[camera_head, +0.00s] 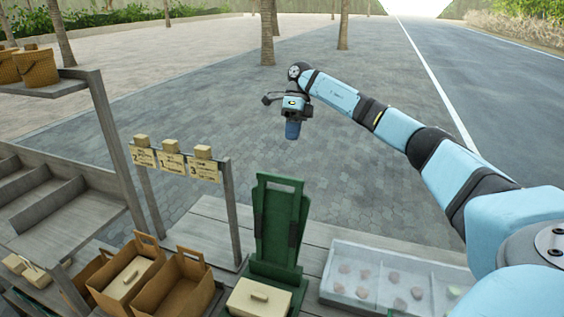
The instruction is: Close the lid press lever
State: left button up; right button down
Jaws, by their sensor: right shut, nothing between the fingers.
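The green lid press (271,268) stands on the grey plank counter at the lower middle. Its tall green frame, which looks like the lever (277,222), stands nearly upright with a dark grip on its right side. A cream box with a lid and a small handle (260,297) sits at the front of the press, cut by the bottom edge. My right gripper (292,131) is shut and empty, pointing down. It is high above and beyond the press, apart from it. My left gripper is out of view.
A clear-covered tray (352,247) with several round pieces lies right of the press. Brown baskets (180,285), one holding a cream box, stand to its left. A signpost rack (229,205) with numbered labels rises behind them. The space above the paving is open.

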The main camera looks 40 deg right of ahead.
pick_arm(q)
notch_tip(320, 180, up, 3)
jog(key=p, duration=0.3)
pick_arm(e)
jog(key=s+a+f, duration=0.3)
jog(key=a+f, duration=0.4)
jog(key=shift+s+a+f, duration=0.15)
jog(key=shift+s+f, duration=0.25)
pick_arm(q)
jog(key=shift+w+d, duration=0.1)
pick_arm(e)
jog(key=shift+a, duration=0.1)
